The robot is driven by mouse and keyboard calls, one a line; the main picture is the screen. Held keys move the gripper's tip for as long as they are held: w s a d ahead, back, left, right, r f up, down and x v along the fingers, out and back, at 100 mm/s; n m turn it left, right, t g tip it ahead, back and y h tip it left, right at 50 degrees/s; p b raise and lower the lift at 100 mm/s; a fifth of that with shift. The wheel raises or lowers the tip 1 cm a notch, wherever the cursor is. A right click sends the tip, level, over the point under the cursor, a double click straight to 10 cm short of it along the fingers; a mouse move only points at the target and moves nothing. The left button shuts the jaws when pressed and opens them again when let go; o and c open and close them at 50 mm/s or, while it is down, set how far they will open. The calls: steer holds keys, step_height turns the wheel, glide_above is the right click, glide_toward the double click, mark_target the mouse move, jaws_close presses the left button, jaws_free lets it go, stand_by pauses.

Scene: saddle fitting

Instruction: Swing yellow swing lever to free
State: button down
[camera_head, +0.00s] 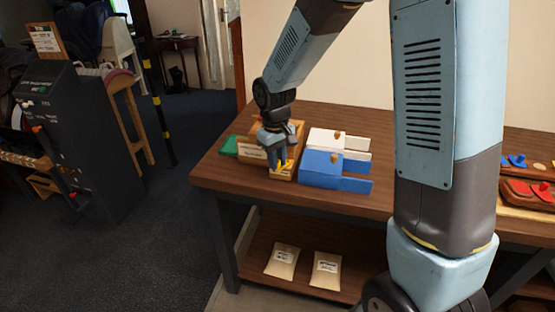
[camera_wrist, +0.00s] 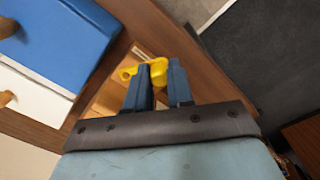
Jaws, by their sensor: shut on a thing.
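The yellow swing lever (camera_wrist: 157,72) shows at the tips of my gripper (camera_wrist: 160,84) in the wrist view. My two dark blue fingers are shut on the lever, with part of it sticking out to the left. In the head view my gripper (camera_head: 277,158) points down at the front of a wooden box (camera_head: 256,152), and the yellow lever (camera_head: 283,167) shows just below the fingers. The lever's pivot and the exact angle of its arm are hard to make out.
A blue box (camera_head: 322,168) and a white box (camera_head: 326,139) with brown knobs stand right of the wooden box. A green piece (camera_head: 229,146) lies to its left. Trays with red and blue pieces (camera_head: 530,190) lie at the far right. The front tabletop is clear.

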steer(key=c, duration=1)
jaws_free()
step_height(320, 180, up, 14)
steer(key=shift+s+a+f, duration=0.15)
steer(key=shift+a, duration=0.1)
steer(key=shift+d, duration=0.1)
steer(key=s+d+r+m+t, duration=0.2)
steer(key=s+d+r+m, duration=0.1)
steer(key=s+d, duration=0.6)
steer(key=s+d+r+m+t, duration=0.3)
steer(key=s+d+r, duration=0.2)
steer(key=s+d, duration=0.3)
steer(key=s, duration=0.4)
steer(key=shift+s+d+r, duration=0.2)
steer(key=shift+s+d, duration=0.15)
